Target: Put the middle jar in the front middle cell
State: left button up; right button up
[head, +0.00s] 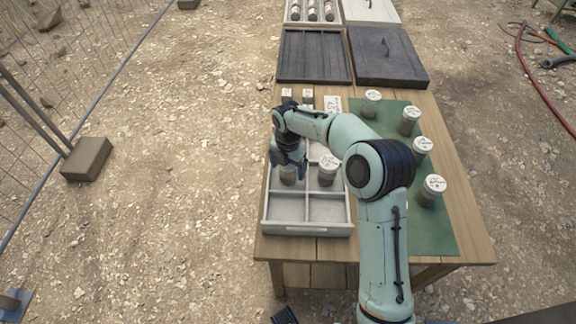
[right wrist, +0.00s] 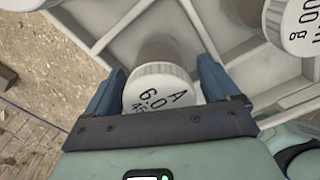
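My right gripper (head: 290,160) points down into the grey divided tray (head: 308,229) on the table. Its fingers stand on both sides of a brown jar with a white lid (right wrist: 160,90); the lid bears black writing. The fingers are close to the jar, but whether they press on it is unclear. This jar (head: 288,176) is in the left column, behind the empty front left cell (head: 288,209). A second white-lidded jar (head: 328,170) stands to its right, behind the empty front right cell (head: 328,209). My arm hides part of the tray. My left gripper does not show clearly.
Several white-lidded jars, such as the nearest one (head: 432,190), stand along the right of the green mat (head: 436,232). A dark slotted tray (head: 313,56) and a dark lid (head: 387,57) are farther back.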

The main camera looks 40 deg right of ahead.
notch_tip(320, 180, up, 12)
jog(key=shift+r+p, duration=0.2)
jog(key=shift+p, duration=0.85)
